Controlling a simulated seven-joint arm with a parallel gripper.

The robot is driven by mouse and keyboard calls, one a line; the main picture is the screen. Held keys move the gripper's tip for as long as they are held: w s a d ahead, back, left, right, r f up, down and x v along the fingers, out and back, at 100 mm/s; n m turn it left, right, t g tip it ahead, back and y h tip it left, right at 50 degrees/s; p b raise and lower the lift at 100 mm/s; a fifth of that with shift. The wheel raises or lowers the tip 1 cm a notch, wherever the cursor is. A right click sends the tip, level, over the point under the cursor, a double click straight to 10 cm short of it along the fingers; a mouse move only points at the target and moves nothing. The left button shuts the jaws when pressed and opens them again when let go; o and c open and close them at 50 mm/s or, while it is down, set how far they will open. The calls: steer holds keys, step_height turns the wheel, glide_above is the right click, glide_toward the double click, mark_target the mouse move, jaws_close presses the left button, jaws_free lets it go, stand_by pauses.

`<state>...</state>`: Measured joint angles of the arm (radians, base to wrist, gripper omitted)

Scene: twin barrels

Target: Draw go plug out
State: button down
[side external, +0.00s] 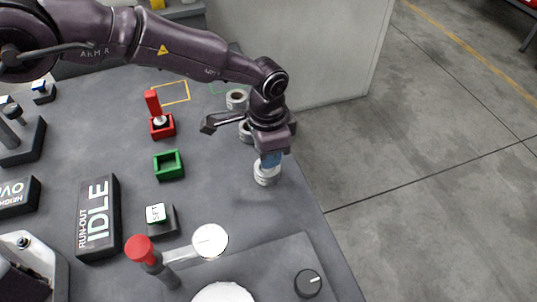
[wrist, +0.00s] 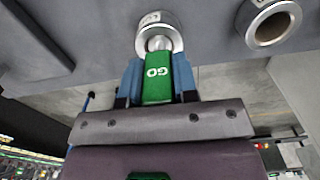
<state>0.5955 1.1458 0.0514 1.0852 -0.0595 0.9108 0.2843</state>
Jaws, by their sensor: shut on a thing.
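The green go plug (wrist: 157,78), lettered GO, sits between my gripper's blue fingers in the wrist view. My gripper (side external: 270,160) points down at the near metal barrel (side external: 266,176) by the table's right edge and is shut on the plug. In the wrist view the plug's pale rounded end meets the mouth of that barrel (wrist: 158,20); how deep it sits is hidden. In the side view my fingers cover the plug. The twin barrel (side external: 245,132) stands behind, partly hidden by my wrist; an open barrel shows in the wrist view (wrist: 268,22).
An empty green square holder (side external: 168,165) and a red holder (side external: 163,128) with a red plug (side external: 154,102) stand left of my gripper. A further ring (side external: 236,99) lies behind. A red-knobbed lever (side external: 140,249), a dial (side external: 308,284) and a LEFT button (side external: 158,214) are in front.

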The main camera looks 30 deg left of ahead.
steer(key=shift+r, duration=0.75)
steer(key=shift+r, duration=5.4)
